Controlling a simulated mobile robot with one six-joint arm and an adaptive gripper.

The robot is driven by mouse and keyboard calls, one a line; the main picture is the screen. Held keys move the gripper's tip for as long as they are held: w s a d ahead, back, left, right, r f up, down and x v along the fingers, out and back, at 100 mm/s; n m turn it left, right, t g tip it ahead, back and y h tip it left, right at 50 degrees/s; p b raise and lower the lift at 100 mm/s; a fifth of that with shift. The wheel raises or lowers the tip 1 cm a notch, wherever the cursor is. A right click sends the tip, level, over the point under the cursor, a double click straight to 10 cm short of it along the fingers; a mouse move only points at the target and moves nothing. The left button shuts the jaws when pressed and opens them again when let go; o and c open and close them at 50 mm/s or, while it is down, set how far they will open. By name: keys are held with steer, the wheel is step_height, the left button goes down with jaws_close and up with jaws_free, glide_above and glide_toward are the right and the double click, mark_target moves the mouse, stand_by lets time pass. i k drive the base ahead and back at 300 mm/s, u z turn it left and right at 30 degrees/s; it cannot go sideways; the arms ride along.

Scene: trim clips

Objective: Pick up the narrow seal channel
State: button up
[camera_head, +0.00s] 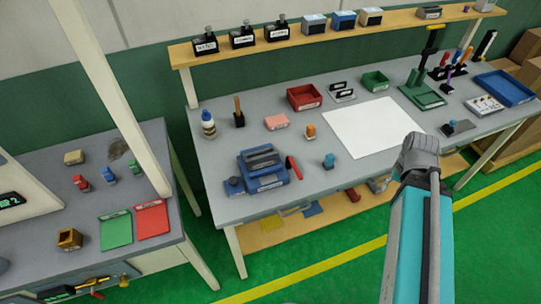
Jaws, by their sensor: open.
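I cannot tell for sure which thing is the narrow seal channel. Two small dark strip-like pieces sit on a light holder (341,92) at the back middle of the grey workbench (222,172). Larger dark grey pieces rest on a blue fixture (270,183) at the bench's front left. At this size none of them can be named with certainty. My arm rises from the bottom right in front of the bench edge. My gripper is not in view, and nothing is seen held.
A white sheet (372,128) covers the middle of the bench. Red (304,98) and green (375,81) bins, a bottle (208,124) and a blue tray (505,88) stand around it. A raised shelf (290,38) runs along the back. A post (118,100) stands at left.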

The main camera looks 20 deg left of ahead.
mark_target(268, 157)
steer(key=z, duration=0.25)
steer(key=k, duration=1.1)
steer(key=u, duration=1.05)
steer(key=i, duration=0.5)
